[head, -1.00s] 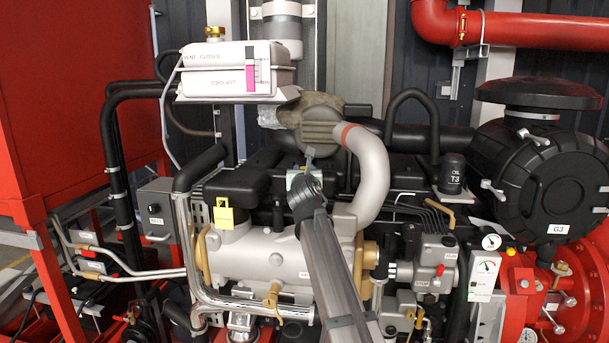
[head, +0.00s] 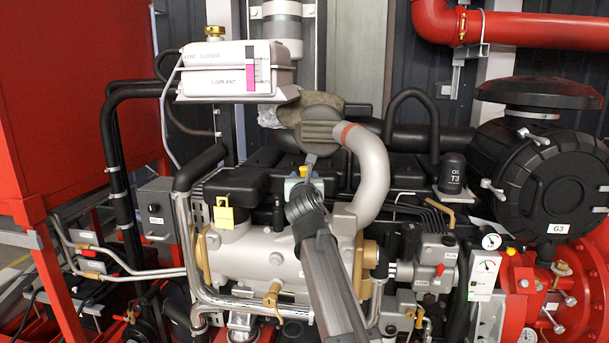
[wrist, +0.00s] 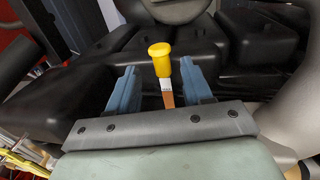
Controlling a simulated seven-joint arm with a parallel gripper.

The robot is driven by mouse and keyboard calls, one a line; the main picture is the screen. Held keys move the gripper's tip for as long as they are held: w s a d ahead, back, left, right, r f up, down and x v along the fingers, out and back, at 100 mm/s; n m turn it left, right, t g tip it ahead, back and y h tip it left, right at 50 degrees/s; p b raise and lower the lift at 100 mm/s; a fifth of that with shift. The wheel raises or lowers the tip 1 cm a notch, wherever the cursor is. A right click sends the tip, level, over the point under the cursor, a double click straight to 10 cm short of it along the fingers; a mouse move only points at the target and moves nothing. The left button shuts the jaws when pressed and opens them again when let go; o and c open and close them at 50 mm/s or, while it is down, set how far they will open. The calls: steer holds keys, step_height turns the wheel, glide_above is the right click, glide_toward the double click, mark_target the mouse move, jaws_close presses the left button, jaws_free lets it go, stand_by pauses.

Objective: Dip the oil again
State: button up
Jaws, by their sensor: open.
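The dipstick shows in the wrist view as a yellow knob (wrist: 160,52) on a short stem with a white and an orange-brown part. In the head view a small yellow spot (head: 303,171), likely the same knob, shows at the top of the engine, partly behind my gripper. My gripper (wrist: 159,72) is open, with one blue-grey finger on each side of the dipstick and visible gaps to both. It holds nothing. The lower end of the stem is hidden behind the gripper's front edge.
Black engine covers (wrist: 242,42) lie behind the dipstick. A curved silver pipe (head: 371,175) rises close to the right of my arm. The coolant tank (head: 232,82) stands at upper left. A black oil filter (head: 452,173) and a round black housing (head: 530,170) are at right.

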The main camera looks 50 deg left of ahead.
steer(key=v, duration=0.6)
steer(key=shift+s+d, duration=0.2)
steer(key=shift+d, duration=0.1)
